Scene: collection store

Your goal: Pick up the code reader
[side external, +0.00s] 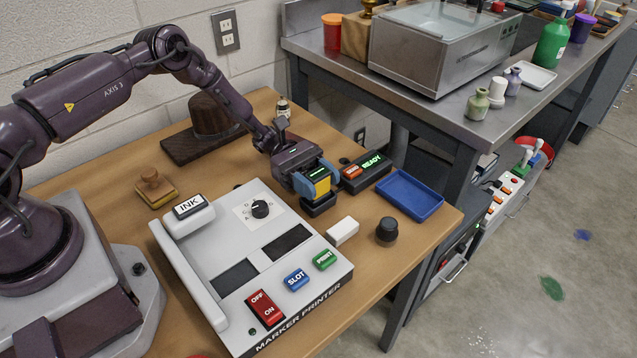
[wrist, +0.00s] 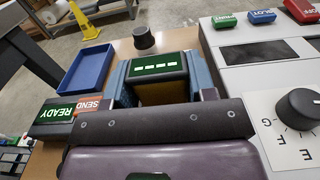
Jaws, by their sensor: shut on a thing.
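The code reader appears to be the small device with a green dashed display (wrist: 157,64) and a yellow body (side external: 321,187). My gripper (side external: 314,184) is shut on it, with a blue-grey finger on each side; the gripper (wrist: 160,82) also shows in the wrist view. The reader is upright beside the right edge of the marker printer (side external: 221,258). A black block-like part (side external: 319,207) shows directly under it. I cannot tell whether that is the reader's lower end or a separate stand, or whether the reader is clear of the table.
A black box with a READY display (side external: 371,161) and SEND button is close behind the reader. A blue tray (side external: 410,195), black knob (side external: 387,231) and white block (side external: 342,232) are nearby on the wooden table (side external: 365,262). A brown hat-shaped block (side external: 213,117) stands farther back.

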